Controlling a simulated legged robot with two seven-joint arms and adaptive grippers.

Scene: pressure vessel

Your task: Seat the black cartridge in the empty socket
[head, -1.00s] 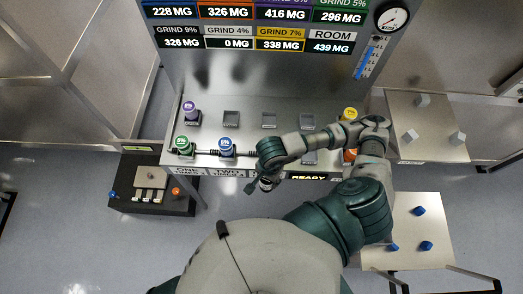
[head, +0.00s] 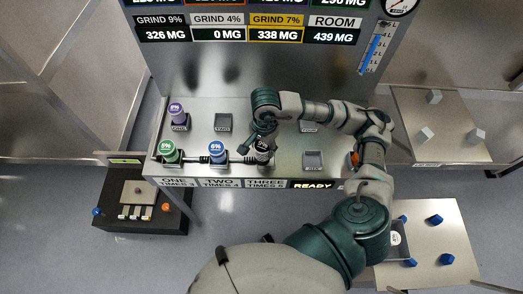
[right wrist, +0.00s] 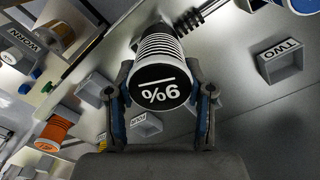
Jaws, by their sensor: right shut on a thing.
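The black cartridge, labelled 9%, stands at the third place of the front row in the head view (head: 264,157), beside the dark pipe from the blue cartridge (head: 217,150). In the right wrist view the cartridge (right wrist: 158,82) is between both fingers, its label facing the camera. My right gripper (head: 263,139) is shut on it, and also shows in the right wrist view (right wrist: 161,108). The socket beneath is hidden, so I cannot tell how deep the cartridge sits. Another front-row socket (head: 313,161) to the right is empty. My left gripper is not in view.
A green cartridge (head: 169,152) and a purple one (head: 177,114) stand at the left. A back-row socket (head: 223,122) is empty. An orange cartridge (right wrist: 54,133) shows in the right wrist view. Side tables (head: 459,221) at the right hold small blue and white pieces.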

